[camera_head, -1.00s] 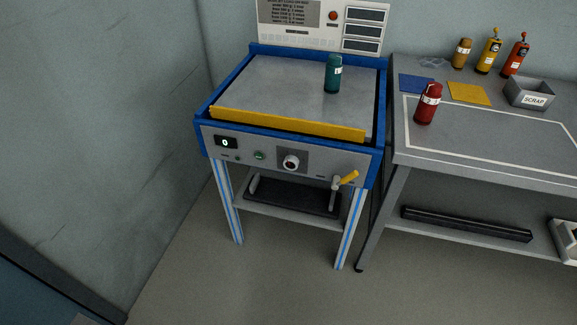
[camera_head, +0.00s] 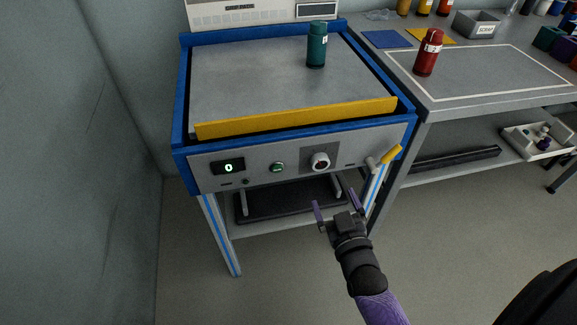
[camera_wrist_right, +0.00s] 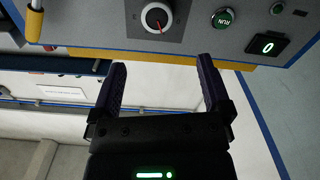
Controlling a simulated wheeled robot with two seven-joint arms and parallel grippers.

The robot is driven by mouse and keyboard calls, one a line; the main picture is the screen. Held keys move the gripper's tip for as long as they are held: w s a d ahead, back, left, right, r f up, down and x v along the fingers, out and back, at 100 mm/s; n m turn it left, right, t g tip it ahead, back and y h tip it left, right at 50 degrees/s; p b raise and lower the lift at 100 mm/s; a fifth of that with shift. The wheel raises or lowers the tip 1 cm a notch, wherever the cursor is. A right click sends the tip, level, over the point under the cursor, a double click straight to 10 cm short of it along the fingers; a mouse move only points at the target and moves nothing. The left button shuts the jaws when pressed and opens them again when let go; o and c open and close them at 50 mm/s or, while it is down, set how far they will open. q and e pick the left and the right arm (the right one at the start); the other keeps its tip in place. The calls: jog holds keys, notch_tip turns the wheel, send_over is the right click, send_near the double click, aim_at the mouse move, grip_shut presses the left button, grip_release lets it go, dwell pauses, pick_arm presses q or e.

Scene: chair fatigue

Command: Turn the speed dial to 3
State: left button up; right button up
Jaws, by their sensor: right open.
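The speed dial (camera_head: 320,161) is a round knob with a white ring on a dark plate, on the grey front panel of the blue-framed machine. In the right wrist view the dial (camera_wrist_right: 156,18) shows a black knob with a red pointer line. The display (camera_head: 228,167) reads 0. My right gripper (camera_head: 338,204) is open and empty, below and in front of the panel, apart from the dial. In the right wrist view its two fingers (camera_wrist_right: 160,88) are spread, with the dial beyond them. My left gripper is not in view.
A green button (camera_head: 278,168) sits left of the dial and a yellow-handled lever (camera_head: 390,155) right of it. A yellow bar (camera_head: 300,117) edges the machine top, where a teal bottle (camera_head: 316,46) stands. A red bottle (camera_head: 427,54) stands on the right-hand bench (camera_head: 450,104).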

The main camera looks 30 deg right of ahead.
aim_at(321, 164)
jog(key=b+x, duration=0.4)
jog(key=x, duration=0.5)
jog(key=shift+w+d+f, duration=0.1)
jog(key=shift+d, duration=0.05)
jog(key=shift+w, duration=0.2)
jog(key=shift+c, duration=1.4)
jog(key=c, duration=1)
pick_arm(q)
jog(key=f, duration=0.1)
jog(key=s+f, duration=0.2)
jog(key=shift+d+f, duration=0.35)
